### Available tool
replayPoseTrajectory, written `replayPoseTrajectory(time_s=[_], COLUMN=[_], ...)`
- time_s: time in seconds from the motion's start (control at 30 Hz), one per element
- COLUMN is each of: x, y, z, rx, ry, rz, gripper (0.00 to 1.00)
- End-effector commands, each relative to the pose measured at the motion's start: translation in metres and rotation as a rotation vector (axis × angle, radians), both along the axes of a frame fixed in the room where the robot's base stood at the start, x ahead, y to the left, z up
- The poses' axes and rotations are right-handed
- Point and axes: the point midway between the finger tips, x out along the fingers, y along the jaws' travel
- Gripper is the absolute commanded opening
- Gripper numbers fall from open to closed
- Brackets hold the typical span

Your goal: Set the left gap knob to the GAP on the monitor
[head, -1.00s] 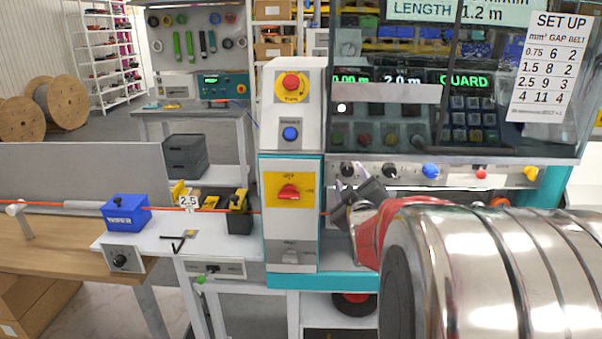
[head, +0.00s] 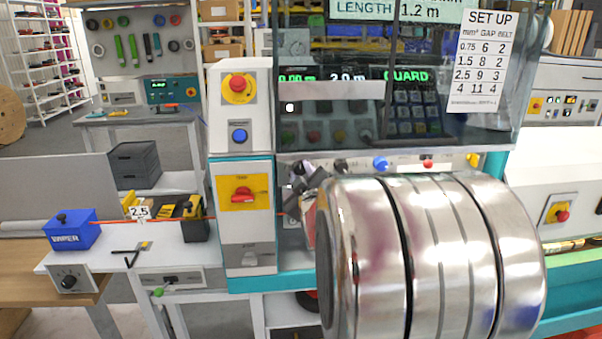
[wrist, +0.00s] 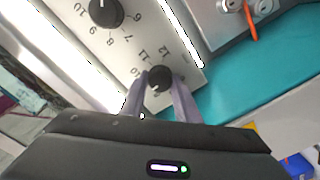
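In the wrist view my gripper (wrist: 160,84) has its two fingers on either side of a small black knob (wrist: 158,77), with no clear gap, so it looks shut on it. Numbers 10, 11 and 12 show beside this knob. A larger black knob (wrist: 105,12) with a 6 to 10 scale is at the upper left. I cannot tell which is the left gap knob. In the head view my gripper (head: 305,180) is at the panel's left end, mostly hidden behind my arm. The monitor (head: 395,10) is cut off at the top; LENGTH 1.2 m shows, its GAP does not.
A set-up card (head: 481,60) lists mm², GAP and BELT; its 2.5 row reads 9 and 3. A 2.5 tag (head: 139,212) stands by the orange cable. A dark clear guard (head: 400,130) overhangs the panel.

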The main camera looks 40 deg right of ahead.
Motion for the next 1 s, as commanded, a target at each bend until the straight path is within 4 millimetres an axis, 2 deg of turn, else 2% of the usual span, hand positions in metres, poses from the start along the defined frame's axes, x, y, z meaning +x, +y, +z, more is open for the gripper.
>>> replayPoseTrajectory(time_s=[0.03,0.27,0.97,1.0], x=[0.0002,0.0004,0.0012,0.0012], y=[0.0005,0.001,0.0017,0.0018], z=[-0.0007,-0.0011,-0.0023,-0.0022], rx=[0.0,0.0,0.101,0.101], ry=[0.002,0.002,-0.064,-0.064], rz=[0.001,0.002,0.004,0.004], gripper=[0.23,0.07,0.06,0.3])
